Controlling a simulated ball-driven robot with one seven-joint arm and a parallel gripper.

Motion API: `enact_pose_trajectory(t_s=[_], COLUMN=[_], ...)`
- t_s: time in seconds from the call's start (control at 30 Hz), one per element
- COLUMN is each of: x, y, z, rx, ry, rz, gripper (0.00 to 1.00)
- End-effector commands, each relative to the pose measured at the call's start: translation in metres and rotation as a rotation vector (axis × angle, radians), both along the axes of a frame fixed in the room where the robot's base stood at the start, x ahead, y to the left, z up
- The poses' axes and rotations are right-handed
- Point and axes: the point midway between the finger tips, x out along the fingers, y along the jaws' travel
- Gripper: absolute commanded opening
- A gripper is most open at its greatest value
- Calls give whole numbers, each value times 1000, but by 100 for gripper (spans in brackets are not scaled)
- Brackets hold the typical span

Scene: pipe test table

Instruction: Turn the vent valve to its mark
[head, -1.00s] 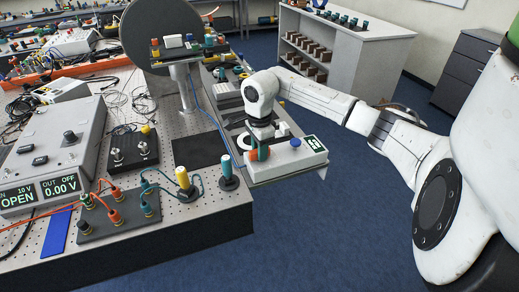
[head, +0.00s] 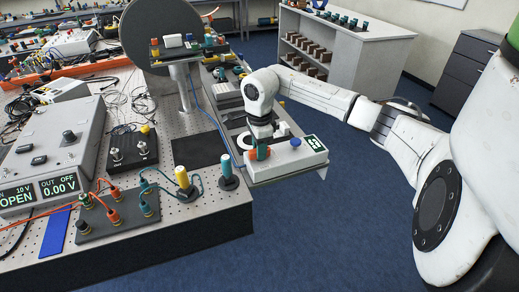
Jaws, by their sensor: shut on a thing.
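The fingers and the teal part overlap, so the exact grip is hard to see. The mark and the valve's angle to it are too small to make out.
A yellow-topped post (head: 183,180) and a teal-topped post (head: 227,168) stand left of the unit. A large grey disc (head: 150,35) rises behind. A power supply (head: 62,150) and cabled terminal board (head: 118,215) fill the left. Blue floor is clear in front.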

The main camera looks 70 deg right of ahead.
Motion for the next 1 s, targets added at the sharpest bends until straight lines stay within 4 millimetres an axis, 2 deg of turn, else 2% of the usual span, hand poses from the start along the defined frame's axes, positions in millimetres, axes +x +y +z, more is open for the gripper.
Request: enact_pose_trajectory(t_s=[0.23, 1.0], x=[-1, -1], y=[-1, -1], z=[-6, -7], rx=[-3, -4], ry=[6, 6], rz=[-173, -905], gripper=[0, 0])
